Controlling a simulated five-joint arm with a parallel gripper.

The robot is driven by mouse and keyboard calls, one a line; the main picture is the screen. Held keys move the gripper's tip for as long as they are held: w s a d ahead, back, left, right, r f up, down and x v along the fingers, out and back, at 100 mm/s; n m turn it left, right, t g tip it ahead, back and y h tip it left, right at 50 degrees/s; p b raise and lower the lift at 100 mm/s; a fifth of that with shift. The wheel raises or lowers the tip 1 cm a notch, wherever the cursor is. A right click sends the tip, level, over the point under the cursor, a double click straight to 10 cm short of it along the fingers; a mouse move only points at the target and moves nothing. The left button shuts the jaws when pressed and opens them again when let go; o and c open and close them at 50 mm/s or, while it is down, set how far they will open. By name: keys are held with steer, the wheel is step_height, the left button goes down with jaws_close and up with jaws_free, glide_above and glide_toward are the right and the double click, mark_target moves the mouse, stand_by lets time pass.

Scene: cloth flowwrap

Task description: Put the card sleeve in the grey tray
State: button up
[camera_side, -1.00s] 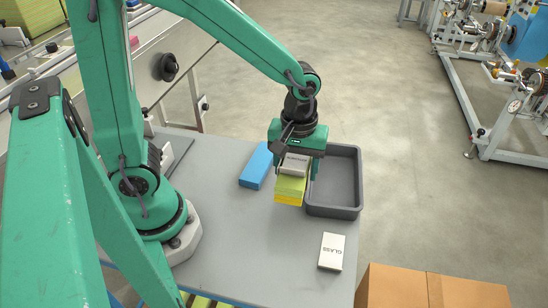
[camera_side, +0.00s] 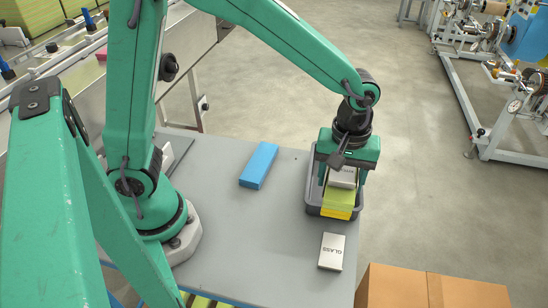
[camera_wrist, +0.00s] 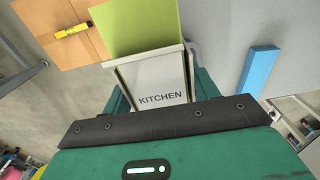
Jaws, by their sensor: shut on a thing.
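My gripper (camera_side: 343,180) is shut on a pale card sleeve (camera_side: 342,175), which has yellow-green cloth (camera_side: 339,197) showing beyond its open end. In the wrist view the card sleeve (camera_wrist: 155,75) reads KITCHEN, lies between my fingers, and the green cloth (camera_wrist: 135,28) sticks out past it. In the side view the held sleeve is over the grey tray (camera_side: 314,211), whose left and front walls show around it. I cannot tell how high the sleeve is above the tray floor.
A white pack marked GLASS (camera_side: 331,251) lies in front of the tray. A blue box (camera_side: 259,165) lies to its left on the grey table (camera_side: 240,225). A cardboard box (camera_side: 400,285) stands at the front right. The table middle is clear.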

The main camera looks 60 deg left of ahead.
steer(key=w+a+f, duration=0.2)
steer(key=a, duration=0.1)
steer(key=w+a+f, duration=0.2)
steer(key=w+a, duration=0.1)
steer(key=w+a+f, duration=0.2)
steer(key=a+f, duration=0.1)
steer(key=shift+w, duration=0.25)
steer(key=shift+f, duration=0.1)
steer(key=shift+f, duration=1.9)
steer(key=shift+f, duration=0.1)
steer(key=o, duration=0.7)
steer(key=shift+c, duration=0.2)
